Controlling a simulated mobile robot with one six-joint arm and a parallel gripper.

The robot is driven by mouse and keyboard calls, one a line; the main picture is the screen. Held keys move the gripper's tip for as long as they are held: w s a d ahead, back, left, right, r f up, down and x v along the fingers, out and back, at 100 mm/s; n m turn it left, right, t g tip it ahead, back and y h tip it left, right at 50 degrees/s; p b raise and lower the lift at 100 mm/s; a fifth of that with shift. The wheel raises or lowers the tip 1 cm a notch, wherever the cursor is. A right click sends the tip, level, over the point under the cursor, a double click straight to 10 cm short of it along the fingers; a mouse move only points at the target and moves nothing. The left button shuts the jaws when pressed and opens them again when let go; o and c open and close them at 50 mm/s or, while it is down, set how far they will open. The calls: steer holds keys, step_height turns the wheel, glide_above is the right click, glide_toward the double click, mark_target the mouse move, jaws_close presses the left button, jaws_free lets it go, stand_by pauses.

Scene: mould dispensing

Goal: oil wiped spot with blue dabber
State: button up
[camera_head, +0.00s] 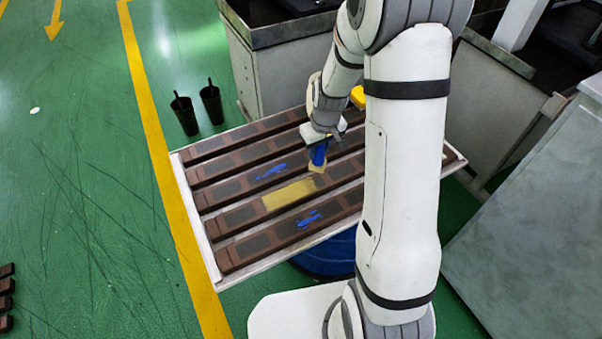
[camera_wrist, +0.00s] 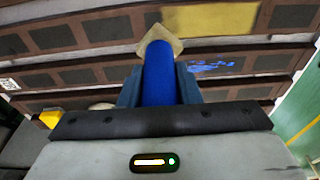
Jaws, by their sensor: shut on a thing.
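My gripper (camera_head: 319,140) is shut on the blue dabber (camera_head: 319,154), which also fills the middle of the wrist view (camera_wrist: 158,75). Its pale tip (camera_head: 316,167) points down over one of the brown mould bars (camera_head: 235,217), close to the right end of a yellowish oily patch (camera_head: 288,194). I cannot tell whether the tip touches the bar. The patch also shows in the wrist view (camera_wrist: 208,18), to the right of the tip. Blue smears lie on the bars behind (camera_head: 272,171) and in front (camera_head: 309,218) of the patch.
The bars lie on a pale tray (camera_head: 207,253) above a blue drum (camera_head: 330,256). Two black cups (camera_head: 184,114) stand on the green floor behind left. Grey cabinets (camera_head: 275,75) stand behind and at the right (camera_head: 545,215). Dark bars (camera_head: 6,297) lie at the far left.

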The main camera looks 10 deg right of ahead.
steer(key=shift+f, duration=0.1)
steer(key=b, duration=0.2)
steer(key=shift+w+a+f+b, duration=0.1)
steer(key=shift+w+f+b, duration=0.05)
steer(key=shift+f+b, duration=0.15)
steer(key=shift+a+r+b, duration=0.1)
steer(key=shift+b, duration=0.85)
steer(key=shift+r, duration=0.1)
